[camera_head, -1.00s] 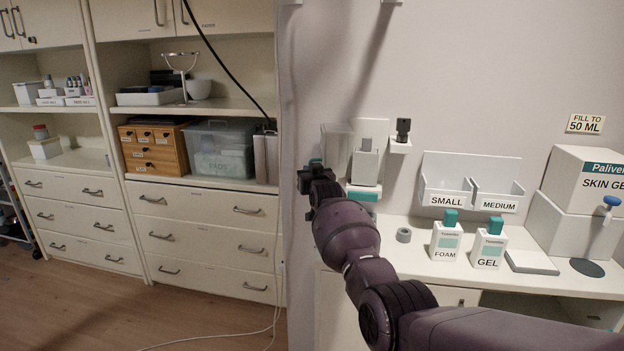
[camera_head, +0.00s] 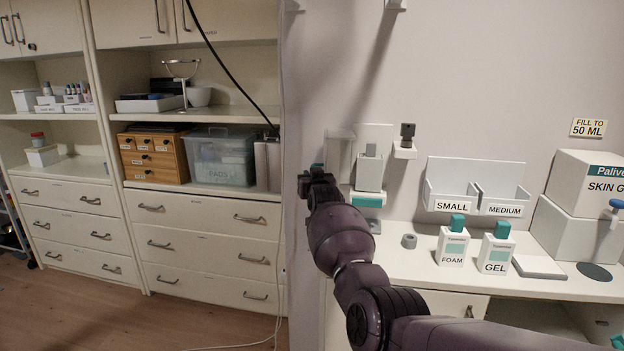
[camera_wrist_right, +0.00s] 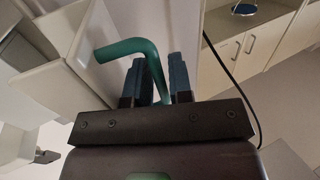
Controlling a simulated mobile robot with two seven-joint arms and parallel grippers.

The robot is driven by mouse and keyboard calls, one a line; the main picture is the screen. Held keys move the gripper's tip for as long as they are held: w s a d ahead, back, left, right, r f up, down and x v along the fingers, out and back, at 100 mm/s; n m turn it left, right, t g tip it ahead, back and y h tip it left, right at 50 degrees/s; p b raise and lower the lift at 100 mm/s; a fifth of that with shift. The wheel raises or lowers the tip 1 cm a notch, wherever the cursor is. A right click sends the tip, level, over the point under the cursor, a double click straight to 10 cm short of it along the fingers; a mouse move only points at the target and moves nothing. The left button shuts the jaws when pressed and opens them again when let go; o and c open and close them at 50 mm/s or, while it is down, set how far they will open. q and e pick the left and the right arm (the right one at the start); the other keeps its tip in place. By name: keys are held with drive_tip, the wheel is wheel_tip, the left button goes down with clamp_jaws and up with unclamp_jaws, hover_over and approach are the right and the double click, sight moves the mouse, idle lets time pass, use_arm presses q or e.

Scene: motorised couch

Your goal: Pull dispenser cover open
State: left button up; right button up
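The dispenser (camera_head: 370,172) is mounted on the wall left of the counter in the head view. Its translucent cover (camera_head: 340,150) stands at its left side. My right gripper (camera_head: 318,172) is in front of the cover's lower left side, seen from behind, with its fingers hardly visible. In the right wrist view, a bent green handle (camera_wrist_right: 130,47) passes between the two dark blue fingers of that gripper (camera_wrist_right: 157,75). My left gripper is out of view.
The counter holds a FOAM bottle (camera_head: 453,245), a GEL bottle (camera_head: 495,255) and a grey ring (camera_head: 409,241). SMALL and MEDIUM bins (camera_head: 475,190) and a skin gel box (camera_head: 583,185) stand behind. Drawers and shelves fill the left. A dark cable (camera_head: 225,65) hangs nearby.

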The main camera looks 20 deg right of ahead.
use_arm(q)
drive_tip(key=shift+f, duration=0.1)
use_arm(e)
drive_tip(key=shift+s+r, duration=0.1)
use_arm(q)
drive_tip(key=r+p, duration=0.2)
drive_tip(key=p, duration=0.1)
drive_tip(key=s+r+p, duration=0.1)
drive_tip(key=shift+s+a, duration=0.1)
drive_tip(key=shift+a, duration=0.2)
use_arm(e)
drive_tip(key=s+a, duration=0.1)
drive_tip(key=s, duration=0.9)
drive_tip(key=shift+s+a, duration=0.2)
drive_tip(key=shift+s, duration=0.1)
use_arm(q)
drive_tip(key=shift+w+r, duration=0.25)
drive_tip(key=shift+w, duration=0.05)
